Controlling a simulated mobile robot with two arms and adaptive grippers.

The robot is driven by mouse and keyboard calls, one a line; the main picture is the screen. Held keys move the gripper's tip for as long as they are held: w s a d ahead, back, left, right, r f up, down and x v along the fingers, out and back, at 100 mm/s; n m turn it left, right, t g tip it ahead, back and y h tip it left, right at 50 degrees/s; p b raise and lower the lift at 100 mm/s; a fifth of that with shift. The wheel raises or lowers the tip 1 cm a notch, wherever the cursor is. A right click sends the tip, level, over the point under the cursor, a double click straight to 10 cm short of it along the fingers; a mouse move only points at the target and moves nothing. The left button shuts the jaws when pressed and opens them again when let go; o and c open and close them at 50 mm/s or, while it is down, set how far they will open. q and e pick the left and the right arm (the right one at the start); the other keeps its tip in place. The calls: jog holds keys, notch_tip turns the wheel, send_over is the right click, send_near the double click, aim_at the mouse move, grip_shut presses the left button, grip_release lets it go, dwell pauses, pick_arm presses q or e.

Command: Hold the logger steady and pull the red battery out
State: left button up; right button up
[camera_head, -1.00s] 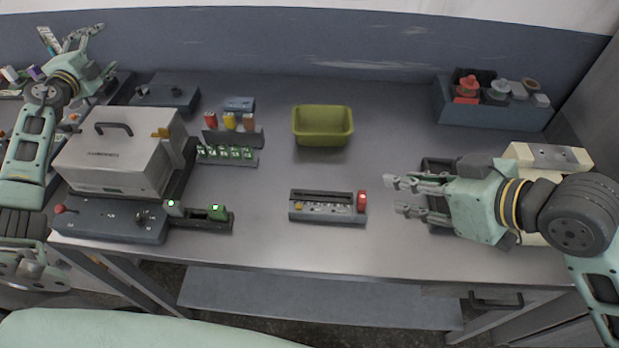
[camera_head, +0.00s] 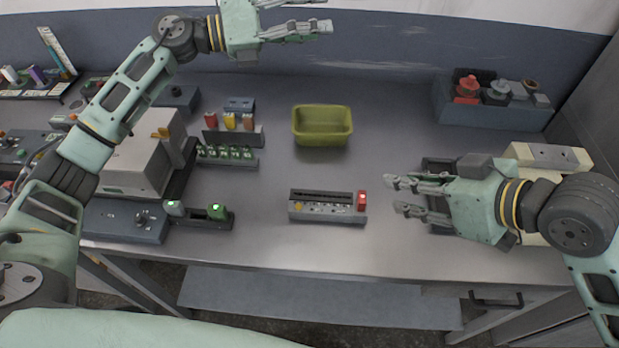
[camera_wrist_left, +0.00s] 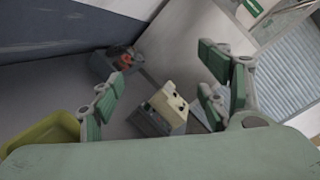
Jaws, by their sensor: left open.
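A flat grey device (camera_head: 322,209), which looks like the logger, lies on the table at front centre. A red block (camera_head: 361,200), which looks like the battery, stands upright at its right end. My right gripper (camera_head: 392,193) is just right of the red block, with its fingers apart and pointing left. Nothing shows between them. My left gripper (camera_head: 327,15) is high at the top of the head view, away from the device. It is open and empty, as the left wrist view (camera_wrist_left: 160,65) also shows.
An olive bin (camera_head: 322,138) stands behind the device. Small racks with coloured blocks (camera_head: 233,136), a boxy machine (camera_head: 135,165) and a green-lit unit (camera_head: 205,217) are left. A grey crate (camera_head: 495,110) and cream block (camera_head: 548,155) are right. Table around the device is clear.

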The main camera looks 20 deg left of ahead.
pick_arm(q)
jog(key=s+d+f+m+g+y, duration=0.1)
jog(key=s+d+f+m+g, duration=0.4)
jog(key=d, duration=0.3)
jog(key=m+g+y, duration=0.5)
jog(key=m+y, duration=0.3)
jog(key=y, duration=0.5)
send_over(310, 202)
jog(key=f, duration=1.8)
jog(key=shift+w+d+f, duration=0.1)
jog(key=shift+d+f, duration=0.15)
jog(key=shift+d, duration=0.15)
jog(key=shift+a+f+t+y, duration=0.2)
jog(key=shift+a+t+y, duration=0.1)
jog(key=shift+a+y, duration=0.1)
jog(key=shift+a+f, duration=0.1)
jog(key=shift+f, duration=0.2)
notch_tip(310, 202, down, 7)
